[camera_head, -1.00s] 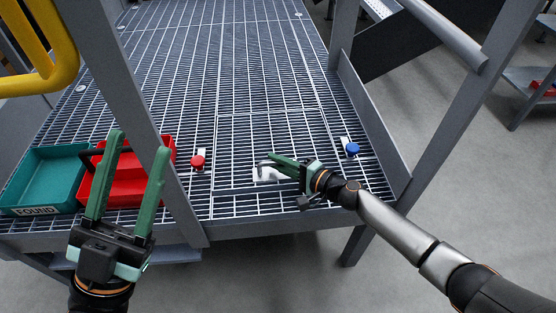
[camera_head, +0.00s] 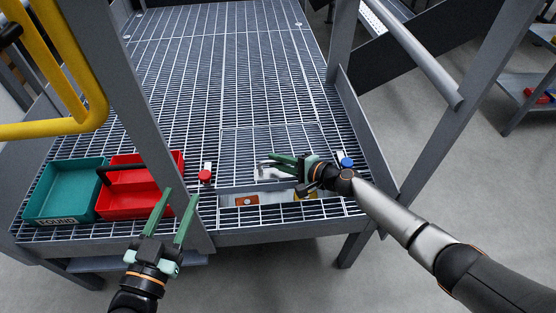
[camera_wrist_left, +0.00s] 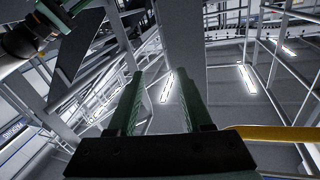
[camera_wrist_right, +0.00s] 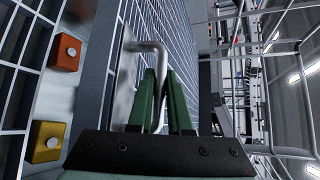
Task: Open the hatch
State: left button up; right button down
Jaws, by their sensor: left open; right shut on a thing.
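The hatch (camera_head: 270,143) is a grated panel in the catwalk floor. Its near edge is raised, with a gap below it. My right gripper (camera_head: 284,163) is shut on the pale bar handle (camera_head: 265,173) near that edge. In the right wrist view the bent handle (camera_wrist_right: 158,62) passes between the green fingers, beside the hatch grating (camera_wrist_right: 178,25). An orange box (camera_head: 246,200) and a partly hidden yellow box (camera_wrist_right: 45,142) show in the opening. My left gripper (camera_head: 174,207) is open and empty, in front of the catwalk's near edge.
A red knob (camera_head: 205,176) stands left of the hatch and a blue knob (camera_head: 346,161) right of it. A teal tray (camera_head: 62,215) and a red tray (camera_head: 130,206) sit at left. A grey post, yellow rail (camera_head: 90,120) and right handrail (camera_head: 410,50) frame the catwalk.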

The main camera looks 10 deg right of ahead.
jog(key=shift+w+d+r+p, duration=0.1)
jog(key=shift+w+r+p, duration=0.15)
jog(key=shift+r+p, duration=0.25)
jog(key=shift+w+r+p, duration=0.2)
jog(key=shift+r+p, duration=0.2)
jog(key=shift+r, duration=0.1)
jog(key=shift+w+r+m+g+h+p, duration=0.3)
jog(key=shift+r+p, duration=0.25)
jog(key=shift+p, duration=0.2)
jog(key=shift+w+r, duration=0.15)
jog(key=shift+r, duration=0.05)
pick_arm(q)
jog(key=s+f+n+g+y+p, duration=0.1)
jog(key=s+f+g, duration=0.3)
jog(key=f, duration=0.3)
jog(key=s+f+n+g+y+p, duration=0.1)
jog(key=s+f+g+p, duration=0.1)
jog(key=f, duration=0.5)
jog(key=shift+s+d+f+g, duration=0.4)
jog(key=shift+s+g, duration=0.5)
jog(key=shift+g, duration=0.3)
pick_arm(e)
jog(key=w+r+g, duration=0.1)
jog(key=w+r, duration=0.2)
jog(key=r, duration=0.2)
jog(key=shift+w+m, duration=0.4)
pick_arm(q)
jog(key=shift+c, duration=0.2)
